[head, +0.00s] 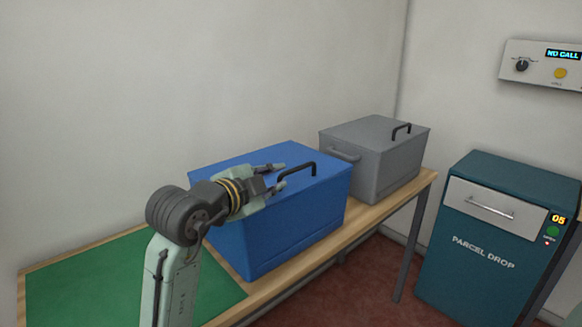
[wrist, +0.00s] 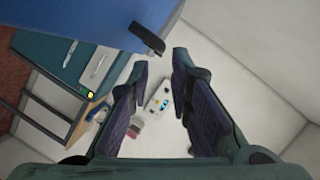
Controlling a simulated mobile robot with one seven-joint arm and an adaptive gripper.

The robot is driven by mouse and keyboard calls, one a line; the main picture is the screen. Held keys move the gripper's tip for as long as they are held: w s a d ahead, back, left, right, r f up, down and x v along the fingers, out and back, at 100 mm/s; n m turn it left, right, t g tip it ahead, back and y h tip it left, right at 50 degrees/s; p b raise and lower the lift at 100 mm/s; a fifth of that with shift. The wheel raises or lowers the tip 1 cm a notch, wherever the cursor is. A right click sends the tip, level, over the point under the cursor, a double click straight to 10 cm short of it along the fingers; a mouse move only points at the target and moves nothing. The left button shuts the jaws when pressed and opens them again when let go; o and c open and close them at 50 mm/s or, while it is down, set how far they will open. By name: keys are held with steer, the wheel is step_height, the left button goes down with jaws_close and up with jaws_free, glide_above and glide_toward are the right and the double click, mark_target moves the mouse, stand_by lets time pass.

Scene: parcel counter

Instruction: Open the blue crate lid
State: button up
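The blue crate (head: 285,227) stands on the wooden table with its blue lid (head: 235,166) down. A black bar handle (head: 297,170) rises from the lid near its right end. My gripper (head: 283,175) is over the lid, to the left of the handle, with its two fingers apart and nothing between them. In the wrist view, my gripper's fingers (wrist: 160,70) are spread, and the end of the black handle (wrist: 147,38) shows just beyond the left fingertip, against the blue crate (wrist: 120,20). I cannot tell whether a finger touches the lid.
A grey crate (head: 385,172) with a black lid handle stands behind the blue one on the table (head: 345,238). A green mat (head: 85,285) covers the near left of the table. A teal parcel drop box (head: 480,270) stands right; a control panel (head: 540,65) hangs above.

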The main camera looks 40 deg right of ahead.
mark_target(290, 172)
steer(key=x, duration=0.9)
steer(key=shift+c, duration=0.3)
jaws_close()
